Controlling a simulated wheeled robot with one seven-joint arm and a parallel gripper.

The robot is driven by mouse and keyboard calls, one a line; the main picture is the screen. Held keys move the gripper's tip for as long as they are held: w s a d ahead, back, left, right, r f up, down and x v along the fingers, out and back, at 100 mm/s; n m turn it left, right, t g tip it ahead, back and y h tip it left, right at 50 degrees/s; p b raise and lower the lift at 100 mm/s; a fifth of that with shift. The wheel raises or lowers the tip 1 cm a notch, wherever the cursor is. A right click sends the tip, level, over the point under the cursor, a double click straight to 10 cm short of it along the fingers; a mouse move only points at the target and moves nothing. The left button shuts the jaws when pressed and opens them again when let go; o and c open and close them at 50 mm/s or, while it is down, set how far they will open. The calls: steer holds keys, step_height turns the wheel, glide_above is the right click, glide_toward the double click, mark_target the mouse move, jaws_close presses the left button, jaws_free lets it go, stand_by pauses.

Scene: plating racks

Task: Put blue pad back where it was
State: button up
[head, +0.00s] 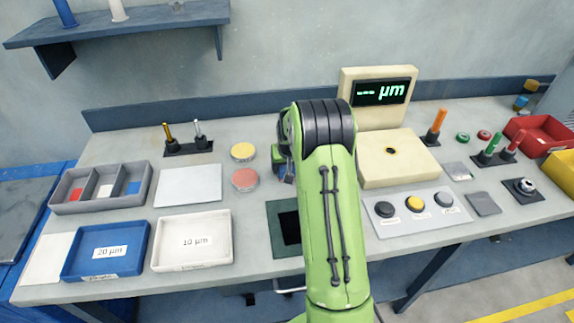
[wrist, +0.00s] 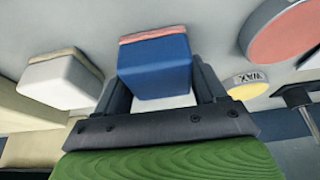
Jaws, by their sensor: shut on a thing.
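My gripper (wrist: 160,84) is shut on the blue pad (wrist: 153,66), a blue block with a pinkish layer on its far face. The pad sits between the two dark fingers in the wrist view. A similar white pad (wrist: 58,82) with a beige layer stands apart, to the left of it there. In the head view my green arm hides the held pad and most of the gripper, which is just right of the pink and yellow round tins. Whether the blue pad touches the bench cannot be told.
The pink tin (head: 245,180) and yellow tin (head: 243,152) are close by on the left. The gauge with a display (head: 384,92) stands right of my arm. A three-compartment tray (head: 100,208), a blue tray (head: 75,272) and a white tray (head: 190,266) lie left.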

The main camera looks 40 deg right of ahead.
steer(key=shift+f, duration=0.15)
steer(key=o, duration=1)
